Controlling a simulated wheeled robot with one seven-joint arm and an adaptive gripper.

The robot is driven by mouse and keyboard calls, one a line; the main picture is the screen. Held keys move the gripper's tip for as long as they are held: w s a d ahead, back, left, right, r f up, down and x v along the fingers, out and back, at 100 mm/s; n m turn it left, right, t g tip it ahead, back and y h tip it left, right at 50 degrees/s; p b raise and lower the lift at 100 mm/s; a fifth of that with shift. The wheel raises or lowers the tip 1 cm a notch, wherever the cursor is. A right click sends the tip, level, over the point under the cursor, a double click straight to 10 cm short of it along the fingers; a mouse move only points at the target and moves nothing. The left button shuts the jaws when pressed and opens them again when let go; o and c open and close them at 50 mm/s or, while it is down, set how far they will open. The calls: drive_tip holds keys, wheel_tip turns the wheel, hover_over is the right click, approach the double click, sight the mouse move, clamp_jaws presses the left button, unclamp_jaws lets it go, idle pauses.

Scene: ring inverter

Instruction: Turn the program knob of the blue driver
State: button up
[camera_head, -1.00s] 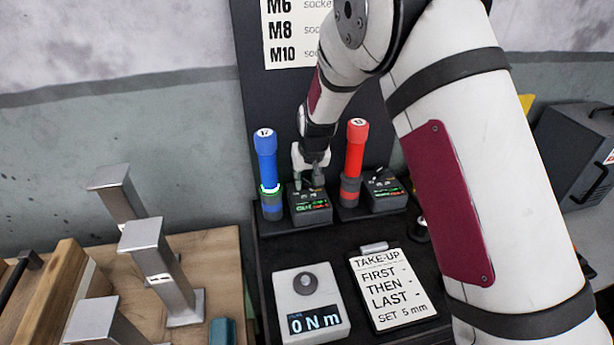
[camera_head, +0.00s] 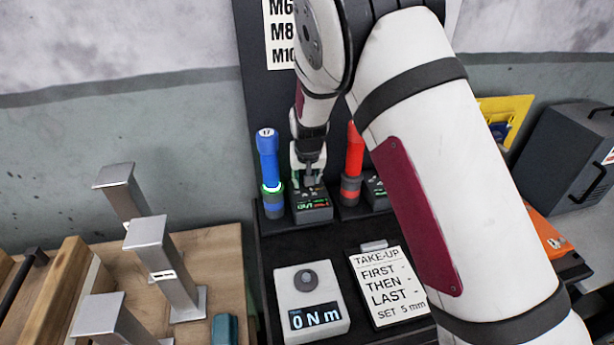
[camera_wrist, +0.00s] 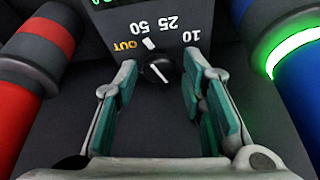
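The blue driver (camera_head: 268,160) stands upright in the rack with a lit green ring. It also shows at the right of the wrist view (camera_wrist: 299,85). A dark control box (camera_head: 313,209) sits just right of it. The box's black program knob (camera_wrist: 157,70), with a white pointer line, shows in the wrist view beside the marks 10, 25, 50 and OUT, which appear upside down. My gripper (camera_head: 308,182) is over this box, pointing down. In the wrist view my gripper (camera_wrist: 160,84) is open, with teal-padded fingers on either side of the knob; I cannot tell whether they touch it.
The red driver (camera_head: 353,160) and a second box (camera_head: 377,194) stand to the right, partly behind my arm. A 0 Nm display unit (camera_head: 311,304) and a take-up card (camera_head: 389,287) lie in front. Metal posts (camera_head: 165,265) stand at left.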

drive_tip(key=shift+r, duration=0.1)
drive_tip(key=v, duration=1.1)
drive_tip(key=shift+s+r, duration=0.25)
drive_tip(key=shift+r, duration=0.1)
drive_tip(key=shift+d, duration=0.1)
